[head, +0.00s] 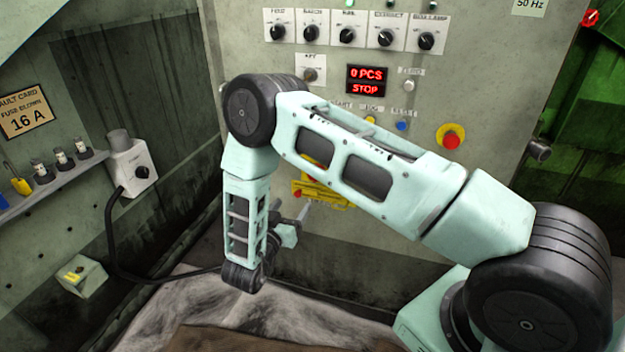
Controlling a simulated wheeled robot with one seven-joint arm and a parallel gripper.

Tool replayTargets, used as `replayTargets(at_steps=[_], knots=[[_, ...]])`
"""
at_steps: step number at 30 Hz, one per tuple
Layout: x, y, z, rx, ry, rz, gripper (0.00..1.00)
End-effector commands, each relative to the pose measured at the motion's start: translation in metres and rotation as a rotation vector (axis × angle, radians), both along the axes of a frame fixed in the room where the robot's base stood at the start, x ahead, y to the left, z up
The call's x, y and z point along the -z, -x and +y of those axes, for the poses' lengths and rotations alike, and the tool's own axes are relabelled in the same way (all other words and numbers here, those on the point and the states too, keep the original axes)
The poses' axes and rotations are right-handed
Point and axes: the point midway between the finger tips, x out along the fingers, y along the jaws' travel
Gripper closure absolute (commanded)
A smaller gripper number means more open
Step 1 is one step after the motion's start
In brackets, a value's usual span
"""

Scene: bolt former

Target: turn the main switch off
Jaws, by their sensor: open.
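The main switch appears to be the yellow piece with red parts (335,199) low on the grey control panel. My arm crosses in front of it and hides much of it, so its handle position cannot be told. My gripper (304,212) is at the end of the folded arm, just below and in front of the yellow piece. Its jaws are open, small and partly hidden by my wrist. Whether it touches the switch cannot be told.
The control panel (480,60) carries several black knobs, a red display (367,80) reading "0 PCS STOP", and a red-and-yellow mushroom button (451,137). At left are a shelf (50,186), a grey socket box (130,165) and a black cable (112,235).

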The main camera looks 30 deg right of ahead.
Motion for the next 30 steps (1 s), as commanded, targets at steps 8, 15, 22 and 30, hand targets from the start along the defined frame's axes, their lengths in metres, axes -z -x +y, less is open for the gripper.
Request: replayTargets(at_steps=[8,15,22,30], knots=[[-0.001,-0.032,-0.050,0.003,-0.002,-0.002,0.31],[0.000,-0.060,-0.090,0.000,-0.003,-0.001,0.31],[0.000,-0.078,-0.118,-0.001,-0.003,-0.002,0.31],[0.000,-0.085,-0.127,-0.002,-0.003,0.002,0.31]])
